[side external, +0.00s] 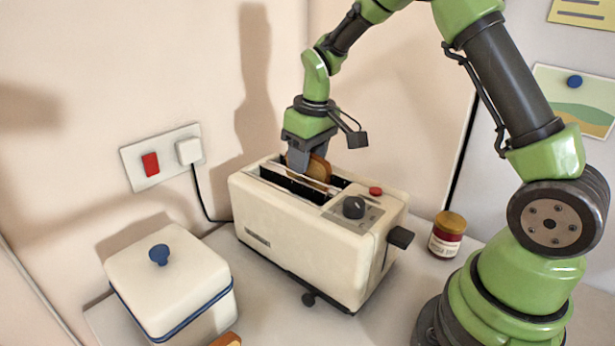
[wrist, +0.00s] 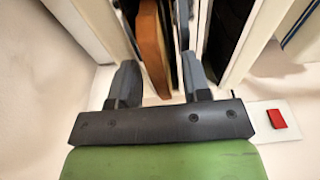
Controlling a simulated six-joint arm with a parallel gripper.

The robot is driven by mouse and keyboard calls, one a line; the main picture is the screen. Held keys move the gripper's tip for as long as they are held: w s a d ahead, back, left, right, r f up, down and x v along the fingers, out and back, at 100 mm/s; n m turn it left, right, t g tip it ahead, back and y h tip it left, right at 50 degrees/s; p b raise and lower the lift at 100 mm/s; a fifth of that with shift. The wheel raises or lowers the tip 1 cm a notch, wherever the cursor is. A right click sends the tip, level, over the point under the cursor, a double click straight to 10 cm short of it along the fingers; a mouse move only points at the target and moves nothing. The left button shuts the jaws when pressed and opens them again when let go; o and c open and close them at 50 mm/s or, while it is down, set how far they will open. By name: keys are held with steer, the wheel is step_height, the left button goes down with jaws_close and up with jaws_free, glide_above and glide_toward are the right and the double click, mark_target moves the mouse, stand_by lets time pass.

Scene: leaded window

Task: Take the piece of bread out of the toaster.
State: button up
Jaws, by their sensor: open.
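A cream toaster (side external: 295,240) stands on the counter with two long slots in its top. A browned piece of bread (side external: 319,169) sticks up out of the rear slot, and it also shows in the wrist view (wrist: 152,45). My gripper (side external: 306,163) points down over that slot. In the wrist view my gripper (wrist: 157,75) is open, with the bread between its two fingers and a visible gap beside them. The front slot (side external: 295,187) looks empty and dark. The lower part of the bread is hidden inside the toaster.
A white box with a blue knob (side external: 165,285) stands left of the toaster. A jar (side external: 447,236) stands right of it. A wall socket (side external: 160,157) with a plug and black cord is behind. Another bread piece (side external: 226,340) shows at the bottom edge.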

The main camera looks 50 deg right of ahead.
steer(key=shift+f, duration=0.2)
jaws_close()
